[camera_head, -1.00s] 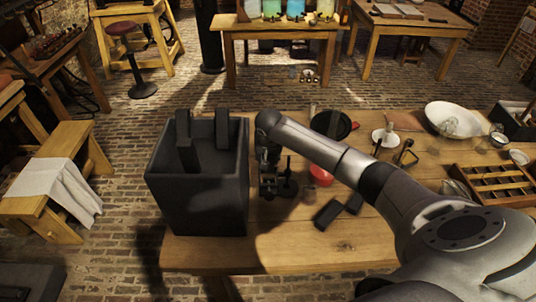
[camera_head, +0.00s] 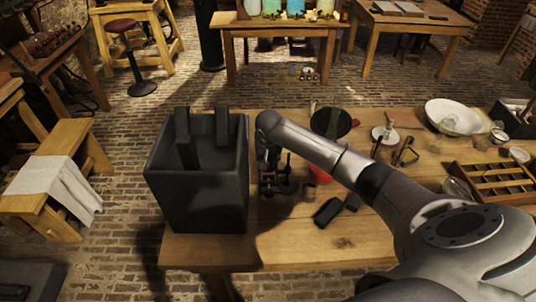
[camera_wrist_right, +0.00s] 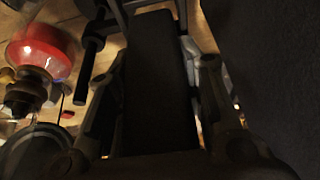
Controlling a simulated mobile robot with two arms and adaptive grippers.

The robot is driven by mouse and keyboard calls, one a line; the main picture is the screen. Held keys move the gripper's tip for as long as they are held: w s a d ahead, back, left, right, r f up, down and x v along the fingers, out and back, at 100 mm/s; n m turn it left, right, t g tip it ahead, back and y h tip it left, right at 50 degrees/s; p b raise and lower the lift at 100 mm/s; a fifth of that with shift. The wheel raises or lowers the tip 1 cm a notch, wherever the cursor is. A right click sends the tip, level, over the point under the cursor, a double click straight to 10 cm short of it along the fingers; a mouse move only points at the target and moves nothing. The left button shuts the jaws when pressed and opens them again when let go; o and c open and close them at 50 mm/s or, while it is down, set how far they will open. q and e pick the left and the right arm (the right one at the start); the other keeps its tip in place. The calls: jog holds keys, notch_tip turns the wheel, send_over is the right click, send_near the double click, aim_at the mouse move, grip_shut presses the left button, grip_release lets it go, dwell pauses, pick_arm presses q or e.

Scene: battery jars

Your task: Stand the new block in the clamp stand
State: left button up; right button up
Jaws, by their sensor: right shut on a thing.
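My right gripper (camera_head: 272,182) hangs over the table beside the large dark tank. In the right wrist view it is shut on a dark rectangular block (camera_wrist_right: 160,80), which lies lengthwise between the fingers. In the head view that block is hard to make out against the dark gripper. A dark stand with a thin rod (camera_head: 289,164), likely the clamp stand, is just right of the gripper; a dark rod and knob (camera_wrist_right: 92,45) also show in the wrist view beside the block. I cannot tell whether block and stand touch. My left gripper is not in view.
The tall tank (camera_head: 205,205) with two dark upright pieces stands close left of the gripper. A red object (camera_head: 320,174), a dark block (camera_head: 327,212) and a black pan (camera_head: 331,122) lie to the right. The front table edge is clear.

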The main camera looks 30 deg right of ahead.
jog(key=shift+p, duration=0.45)
dwell(0.4)
jog(key=shift+f+b, duration=0.75)
jog(key=shift+f, duration=0.7)
jog(key=o, duration=1.3)
jog(key=v, duration=1.2)
